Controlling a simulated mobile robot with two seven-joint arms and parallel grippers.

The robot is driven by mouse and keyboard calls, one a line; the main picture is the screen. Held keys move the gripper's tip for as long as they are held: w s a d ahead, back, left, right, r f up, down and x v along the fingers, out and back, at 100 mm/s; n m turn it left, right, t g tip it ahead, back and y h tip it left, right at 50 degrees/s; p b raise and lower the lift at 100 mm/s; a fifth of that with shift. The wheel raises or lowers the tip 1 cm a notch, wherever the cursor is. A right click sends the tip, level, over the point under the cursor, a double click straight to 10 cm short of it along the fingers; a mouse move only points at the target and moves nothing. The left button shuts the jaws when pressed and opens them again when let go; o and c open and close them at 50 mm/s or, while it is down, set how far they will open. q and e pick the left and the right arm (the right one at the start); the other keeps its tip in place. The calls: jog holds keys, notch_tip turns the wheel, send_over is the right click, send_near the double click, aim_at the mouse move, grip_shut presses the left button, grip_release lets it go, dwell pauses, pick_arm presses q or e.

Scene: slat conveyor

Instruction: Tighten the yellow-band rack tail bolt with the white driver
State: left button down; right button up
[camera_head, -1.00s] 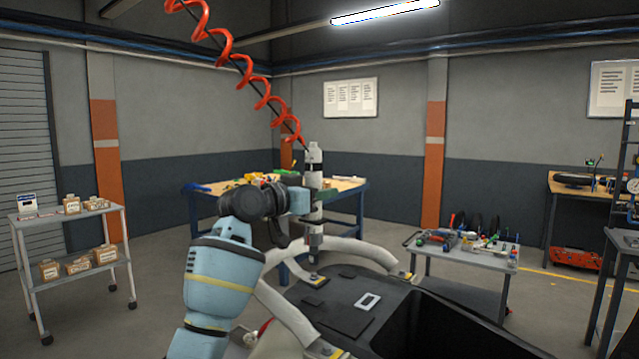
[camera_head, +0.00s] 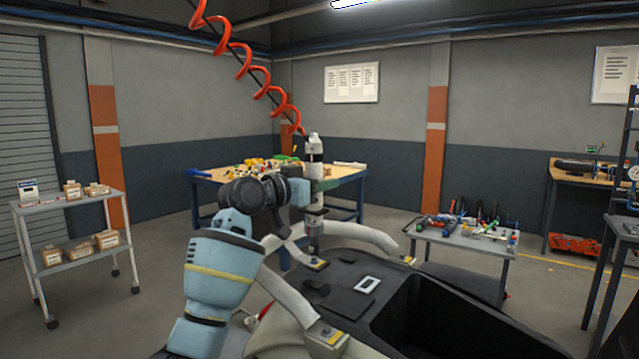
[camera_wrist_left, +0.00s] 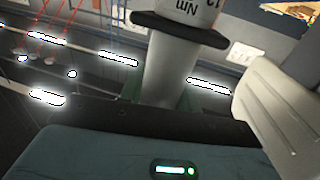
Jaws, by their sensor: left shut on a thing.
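The white driver (camera_head: 314,151) stands upright at the end of a red coiled hose. My left gripper (camera_head: 316,187) is shut on its middle, with the white top above the jaws and the grey lower part below. In the left wrist view the driver's pale body (camera_wrist_left: 169,72) passes a dark collar and shows part of the marking "Nm". The driver's lower end is near a yellow-edged plate in the head view; I cannot tell whether they touch. I cannot make out a yellow-band rack or its tail bolt. My right gripper is not in view.
A blue-legged workbench (camera_head: 345,180) with loose items stands behind the driver. A grey tool cart (camera_head: 462,246) is at right, and a shelf trolley (camera_head: 66,203) with small boxes is at left. The red coiled hose (camera_head: 240,55) hangs above. Floor shows between them.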

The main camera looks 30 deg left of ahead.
aim_at(319, 160)
pick_arm(q)
jog(key=shift+f, duration=1.05)
dwell(1.1)
jog(key=shift+f, duration=0.2)
dwell(0.6)
jog(key=shift+r, duration=1.1)
dwell(0.9)
jog(key=shift+r, duration=2.7)
jog(key=shift+f, duration=0.1)
